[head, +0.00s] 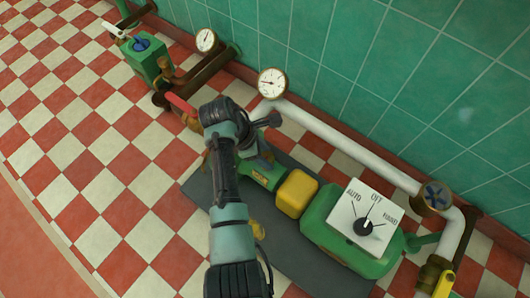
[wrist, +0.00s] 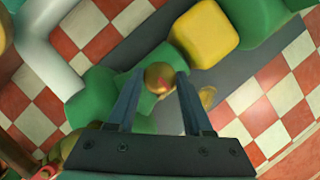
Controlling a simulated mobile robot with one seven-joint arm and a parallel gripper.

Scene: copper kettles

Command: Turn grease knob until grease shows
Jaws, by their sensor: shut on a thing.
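The grease knob (wrist: 158,80) is a small round brass cap on the green pump body (wrist: 98,95). In the wrist view it sits between the fingertips of my gripper (wrist: 160,84), which is shut on it. A reddish patch shows on top of the cap; I cannot tell whether it is grease or a marking. In the head view my arm hides the knob, and part of the green pump (head: 262,173) shows beside my wrist.
A yellow guard (head: 297,193) stands right of the pump, then a green motor (head: 322,238) with an AUTO/OFF/HAND switch panel (head: 350,216). A grey base plate (head: 203,188) lies under them. A white pipe (head: 340,143) runs behind.

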